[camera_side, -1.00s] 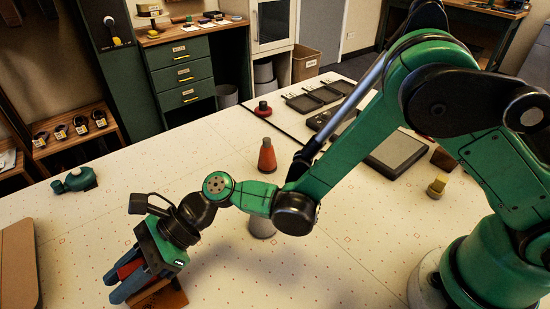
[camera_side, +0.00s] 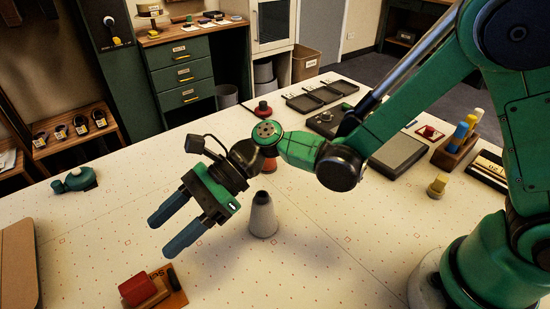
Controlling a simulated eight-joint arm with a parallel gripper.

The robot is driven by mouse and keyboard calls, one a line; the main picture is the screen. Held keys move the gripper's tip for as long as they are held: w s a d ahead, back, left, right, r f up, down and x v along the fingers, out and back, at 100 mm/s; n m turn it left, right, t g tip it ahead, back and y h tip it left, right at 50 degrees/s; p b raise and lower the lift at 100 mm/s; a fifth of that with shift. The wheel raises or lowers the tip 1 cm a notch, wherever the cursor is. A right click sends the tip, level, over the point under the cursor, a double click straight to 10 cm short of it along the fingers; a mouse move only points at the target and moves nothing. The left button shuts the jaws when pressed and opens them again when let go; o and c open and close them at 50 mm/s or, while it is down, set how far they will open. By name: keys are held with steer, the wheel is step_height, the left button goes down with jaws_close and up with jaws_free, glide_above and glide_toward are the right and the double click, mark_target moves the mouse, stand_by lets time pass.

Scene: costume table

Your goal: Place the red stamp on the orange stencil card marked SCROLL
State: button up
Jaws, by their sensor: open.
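The red stamp (camera_side: 138,289) rests on the orange-brown stencil card (camera_side: 177,299) at the lower left of the table. Part of the card's lettering shows beside the stamp, starting with "SC"; the rest is hidden. My gripper (camera_side: 168,237) is open and empty. Its two blue fingers point down to the left, up and to the right of the stamp and apart from it.
A white cone (camera_side: 262,216) stands just right of my gripper. A red cone (camera_side: 268,162) stands behind my wrist, partly hidden. A green tool (camera_side: 74,181) lies at the far left. Trays (camera_side: 322,95), a dark pad (camera_side: 397,152) and a wooden holder (camera_side: 456,149) lie toward the right.

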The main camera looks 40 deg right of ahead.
steer(key=d+r+n+t+h, duration=0.1)
steer(key=d+n+h, duration=0.1)
steer(key=d, duration=0.2)
steer(key=d+r+n+t+h, duration=0.1)
steer(key=d+n+t+h, duration=0.1)
steer(key=d, duration=0.3)
steer(key=d+r+n+t+h, duration=0.1)
steer(key=d+n+h, duration=0.1)
steer(key=d+n, duration=0.2)
steer(key=shift+w+d, duration=0.25)
steer(key=shift+d, duration=0.35)
steer(key=s+d+r+n+t+h, duration=0.1)
steer(key=s+d+n+t+h, duration=0.2)
steer(key=d+n+h, duration=0.4)
steer(key=shift+s+d+n+h, duration=0.35)
steer(key=shift+d+n, duration=1.15)
steer(key=shift+d, duration=1.55)
